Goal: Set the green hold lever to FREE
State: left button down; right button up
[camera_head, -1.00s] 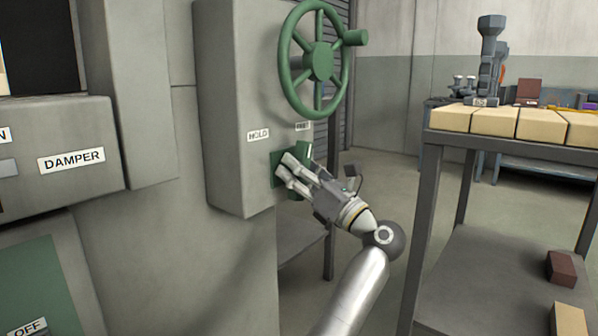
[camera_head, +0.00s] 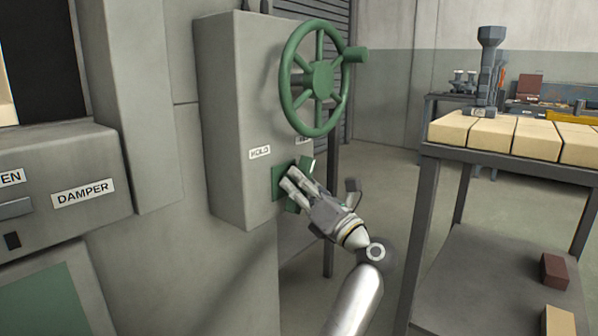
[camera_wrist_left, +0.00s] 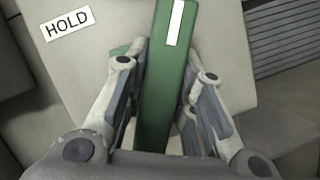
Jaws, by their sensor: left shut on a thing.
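The green hold lever (camera_wrist_left: 168,75) is a green bar with a white stripe, standing between the two fingers of my left gripper in the left wrist view. In the head view its upper end (camera_head: 307,168) shows behind the fingers, in front of the green base plate (camera_head: 277,182). My left gripper (camera_head: 292,180) is shut on the lever; in the wrist view its fingers (camera_wrist_left: 165,85) lie on either side of the bar. The HOLD label (camera_head: 259,152) is left of the lever. A second label (camera_head: 303,139) is mostly hidden by the handwheel. My right gripper is not in view.
A green handwheel (camera_head: 320,80) is just above my left gripper on the grey box (camera_head: 235,110). A DAMPER panel (camera_head: 84,193) is at the left. A rack (camera_head: 432,150) with pale blocks stands to the right, with open floor between.

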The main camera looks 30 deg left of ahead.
pick_arm(q)
jog(key=c, duration=2.2)
grip_release()
jog(key=shift+m, duration=0.3)
jog(key=o, duration=1)
jog(key=v, duration=0.7)
jog(key=shift+d, duration=0.25)
jog(key=shift+s+f, duration=0.1)
jog(key=shift+s, duration=0.05)
